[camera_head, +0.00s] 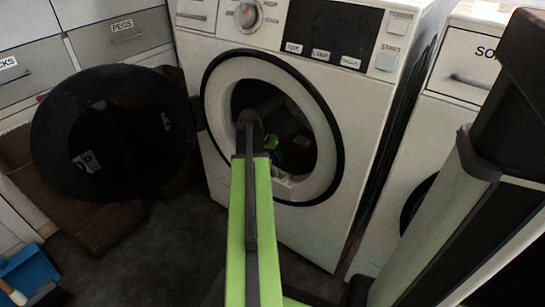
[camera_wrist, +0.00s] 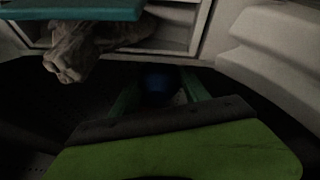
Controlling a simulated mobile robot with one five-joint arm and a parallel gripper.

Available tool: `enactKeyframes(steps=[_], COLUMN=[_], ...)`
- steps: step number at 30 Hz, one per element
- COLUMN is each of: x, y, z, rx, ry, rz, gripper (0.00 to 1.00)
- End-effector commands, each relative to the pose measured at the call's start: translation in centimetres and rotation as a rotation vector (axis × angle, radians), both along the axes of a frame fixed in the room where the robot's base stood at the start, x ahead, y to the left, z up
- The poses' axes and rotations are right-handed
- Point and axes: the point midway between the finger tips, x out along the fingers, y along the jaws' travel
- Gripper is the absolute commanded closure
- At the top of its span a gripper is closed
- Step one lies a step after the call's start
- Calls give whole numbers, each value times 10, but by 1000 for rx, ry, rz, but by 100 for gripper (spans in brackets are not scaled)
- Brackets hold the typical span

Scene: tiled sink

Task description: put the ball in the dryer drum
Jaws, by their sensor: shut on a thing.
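The dryer (camera_head: 330,215) is a white front-loading machine with its round black door (camera_head: 120,130) swung open to the left. My arm reaches through the round opening, and my gripper (camera_head: 290,150) is inside the dark drum (camera_head: 255,95). In the wrist view, my gripper (camera_wrist: 160,90) has its two green fingers on either side of a dark blue ball (camera_wrist: 158,80). The fingers are shut on the ball. The ball is hard to make out in the head view. The wrist view is dark, and how far the ball is from the drum wall cannot be told.
A brown basket (camera_head: 95,225) is below the open door. A blue dustpan (camera_head: 30,270) lies at lower left. In the wrist view, a crumpled cloth (camera_wrist: 85,50) hangs from a pale shelf or frame.

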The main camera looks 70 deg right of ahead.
Motion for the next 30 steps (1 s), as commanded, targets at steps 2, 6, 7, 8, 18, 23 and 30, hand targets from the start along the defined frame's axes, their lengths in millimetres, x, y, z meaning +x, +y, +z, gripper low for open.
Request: enactKeyframes(steps=[2, 6, 7, 8, 18, 23, 30], x=[-1, -1, -2, -2, -2, -2, 3], y=[-1, -1, -1, -1, -1, 0, 14], z=[0, -3, -2, -2, -2, 6, 47], rx=[0, 0, 0, 0, -2, -2, -2], ry=[1, 0, 0, 1, 1, 1, 1], rz=[-1, -2, -2, -3, -3, -3, -3], gripper=[94, 42, 38, 34, 24, 24, 24])
